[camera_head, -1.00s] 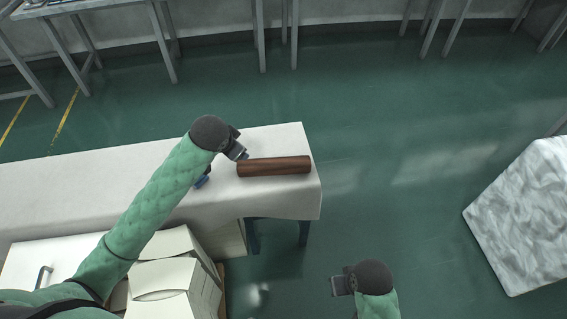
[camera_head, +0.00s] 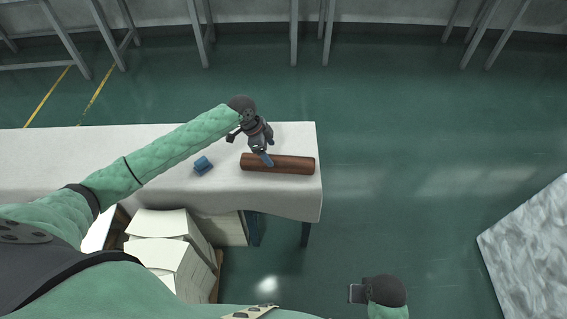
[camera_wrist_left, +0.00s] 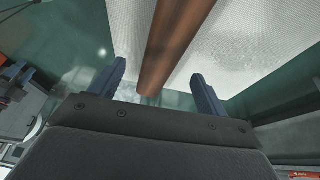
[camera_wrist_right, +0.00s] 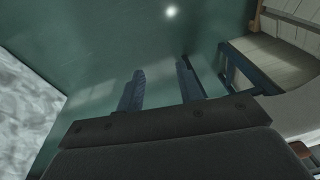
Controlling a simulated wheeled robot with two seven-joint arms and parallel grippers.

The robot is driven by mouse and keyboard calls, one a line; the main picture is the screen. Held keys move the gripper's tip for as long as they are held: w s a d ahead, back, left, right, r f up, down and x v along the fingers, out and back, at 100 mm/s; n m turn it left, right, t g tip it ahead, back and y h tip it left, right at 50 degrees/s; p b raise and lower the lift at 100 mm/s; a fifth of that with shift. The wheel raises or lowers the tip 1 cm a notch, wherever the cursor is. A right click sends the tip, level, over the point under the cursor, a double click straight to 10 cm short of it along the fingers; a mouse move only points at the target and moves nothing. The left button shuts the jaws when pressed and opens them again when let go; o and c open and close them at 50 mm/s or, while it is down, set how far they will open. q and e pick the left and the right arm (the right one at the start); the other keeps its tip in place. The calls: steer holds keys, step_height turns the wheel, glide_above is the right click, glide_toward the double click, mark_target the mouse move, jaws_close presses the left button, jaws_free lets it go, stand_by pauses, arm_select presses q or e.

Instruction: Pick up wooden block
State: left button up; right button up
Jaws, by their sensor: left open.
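A long brown wooden block (camera_head: 288,166) lies across the right end of the white-covered table. My left gripper (camera_head: 265,159) is over the left part of the block. In the left wrist view, the block (camera_wrist_left: 168,50) runs lengthwise between the two spread blue fingers of my left gripper (camera_wrist_left: 160,85), with a gap on each side. I cannot tell how far the fingertips are above it. My right gripper (camera_head: 356,293) is low in the head view, away from the table. In the right wrist view, its fingers (camera_wrist_right: 159,88) are apart with only floor between them.
The table (camera_head: 60,155) has a small blue object (camera_head: 203,165) left of the block. White boxes (camera_head: 165,245) stand at the table's front. A pale marbled surface (camera_head: 530,250) is at the right. The green floor between is clear.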

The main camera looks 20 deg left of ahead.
mark_target(276, 159)
arm_select(q)
steer(key=shift+a+m, duration=0.15)
steer(key=shift+m, duration=0.25)
steer(key=shift+w+d+f, duration=0.1)
steer(key=shift+d+f, duration=0.35)
steer(key=shift+f, duration=0.15)
steer(key=shift+d+f+p, duration=0.15)
steer(key=shift+f+p, duration=0.25)
steer(key=shift+f, duration=0.2)
steer(key=p+x, duration=0.1)
steer(key=x, duration=0.3)
steer(key=shift+w+p, duration=0.2)
steer(key=shift+p, duration=0.2)
steer(key=shift+d+f, duration=0.2)
steer(key=shift+f, duration=0.35)
arm_select(e)
step_height(276, 159, down, 11)
steer(key=shift+s+d, duration=0.15)
arm_select(q)
steer(key=c, duration=1.5)
